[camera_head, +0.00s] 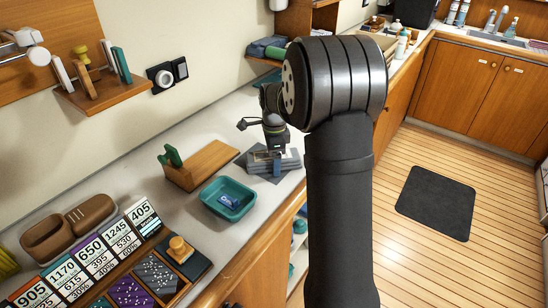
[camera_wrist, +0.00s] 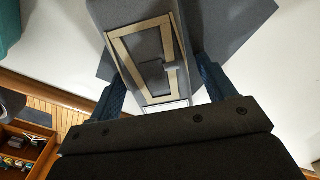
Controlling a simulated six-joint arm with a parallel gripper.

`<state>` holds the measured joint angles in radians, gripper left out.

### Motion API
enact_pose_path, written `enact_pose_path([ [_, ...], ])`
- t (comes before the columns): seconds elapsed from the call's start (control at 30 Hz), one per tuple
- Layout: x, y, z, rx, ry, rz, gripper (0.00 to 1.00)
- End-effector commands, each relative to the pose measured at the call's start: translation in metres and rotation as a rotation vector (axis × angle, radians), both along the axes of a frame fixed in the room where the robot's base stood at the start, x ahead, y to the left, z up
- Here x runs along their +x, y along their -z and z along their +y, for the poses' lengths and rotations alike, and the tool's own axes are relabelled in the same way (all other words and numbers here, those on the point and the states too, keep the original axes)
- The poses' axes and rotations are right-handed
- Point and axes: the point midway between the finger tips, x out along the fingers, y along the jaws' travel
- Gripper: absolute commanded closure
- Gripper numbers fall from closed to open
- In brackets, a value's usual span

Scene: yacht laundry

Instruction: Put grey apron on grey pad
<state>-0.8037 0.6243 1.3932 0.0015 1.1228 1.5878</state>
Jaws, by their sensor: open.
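The grey apron (camera_wrist: 152,18) is a folded grey bundle with tan straps on its face, seen close up in the wrist view. It lies over the grey pad (camera_wrist: 238,28), whose darker corners show out on both sides. In the head view the apron (camera_head: 262,160) is at the pad (camera_head: 278,177) on the counter. My gripper (camera_wrist: 158,75) has its two blue fingers apart, one on either side of the apron. It points down over the apron in the head view (camera_head: 273,163). Whether the fingers touch the cloth cannot be told.
A teal tray (camera_head: 246,207) with a blue item stands close to the pad's left. A wooden block (camera_head: 203,165) with a green piece stands behind it. A wall shelf (camera_head: 103,92) is at upper left. The counter's front edge is just right of the pad.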

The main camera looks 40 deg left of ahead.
Motion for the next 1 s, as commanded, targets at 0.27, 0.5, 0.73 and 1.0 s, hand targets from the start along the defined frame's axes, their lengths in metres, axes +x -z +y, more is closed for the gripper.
enact_pose_path([
  [0.27,0.001,-0.019,0.001,0.003,0.0,-0.003,0.24],
  [0.5,0.001,-0.07,0.0,0.002,0.0,-0.004,0.24],
  [0.73,0.001,-0.11,0.0,0.0,0.001,-0.003,0.24],
  [1.0,0.0,-0.124,0.0,-0.002,0.001,-0.001,0.24],
])
